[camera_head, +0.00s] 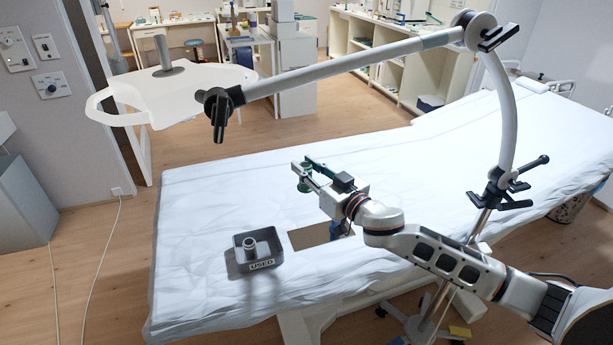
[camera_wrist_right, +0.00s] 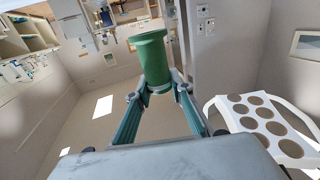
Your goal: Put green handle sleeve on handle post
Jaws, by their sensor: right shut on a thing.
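The green handle sleeve (camera_head: 305,186) is a short flanged tube, held above the couch in the head view. My right gripper (camera_head: 308,171) is shut on it. In the right wrist view the sleeve (camera_wrist_right: 153,60) stands out beyond the fingertips (camera_wrist_right: 157,91), gripped near its lower flange. The handle post (camera_head: 162,50) is a grey upright stub on the white lamp head (camera_head: 135,98), at upper left in the head view, well apart from the sleeve. The lamp head (camera_wrist_right: 262,125) also shows in the right wrist view, with several round lenses. My left gripper is out of view.
A jointed lamp arm (camera_head: 350,62) spans above the couch to a stand at right. A dark tray (camera_head: 267,266) labelled USED, holding a grey cylinder (camera_head: 249,247), lies on the white-covered couch (camera_head: 200,205). Open air lies between the sleeve and the lamp head.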

